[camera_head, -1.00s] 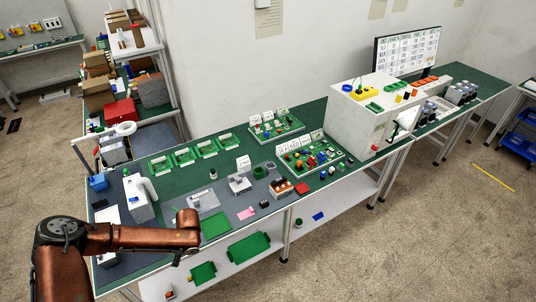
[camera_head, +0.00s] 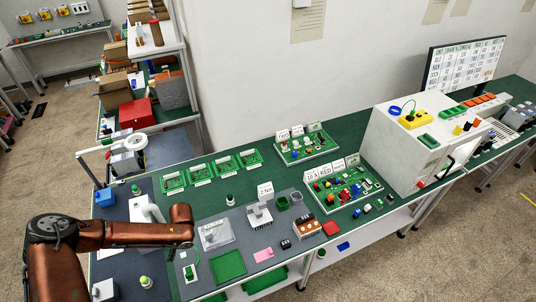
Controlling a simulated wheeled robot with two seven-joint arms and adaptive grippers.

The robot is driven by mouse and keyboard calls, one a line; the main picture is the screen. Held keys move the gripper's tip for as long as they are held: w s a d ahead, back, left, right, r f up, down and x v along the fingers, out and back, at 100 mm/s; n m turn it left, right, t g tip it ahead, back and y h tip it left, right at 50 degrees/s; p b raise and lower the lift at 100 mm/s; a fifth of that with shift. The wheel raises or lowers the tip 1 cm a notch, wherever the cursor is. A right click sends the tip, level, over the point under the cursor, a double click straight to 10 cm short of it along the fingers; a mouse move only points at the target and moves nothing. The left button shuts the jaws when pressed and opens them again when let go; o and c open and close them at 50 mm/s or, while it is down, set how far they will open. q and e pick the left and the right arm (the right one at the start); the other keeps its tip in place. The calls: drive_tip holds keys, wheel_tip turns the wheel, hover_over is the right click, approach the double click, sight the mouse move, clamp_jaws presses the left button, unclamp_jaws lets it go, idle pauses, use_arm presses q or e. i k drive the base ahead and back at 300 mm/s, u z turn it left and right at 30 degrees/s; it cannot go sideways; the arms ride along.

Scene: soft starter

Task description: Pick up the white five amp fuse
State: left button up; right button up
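I cannot single out a white five amp fuse; the small parts are too small to tell apart. My copper-coloured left arm comes in from the left over the bench's left end, far from both trays. Its gripper is not visible. My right arm and gripper are out of view.
A large white box-shaped machine (camera_head: 395,150) stands right of the trays. Several small green trays (camera_head: 198,175) line the back of the bench. Some green bench top is clear.

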sight(367, 183)
drive_tip(key=z, duration=0.25)
drive_tip(key=i, duration=0.8)
drive_tip(key=z, duration=1.35)
drive_tip(key=i, duration=0.7)
drive_tip(key=z, duration=0.8)
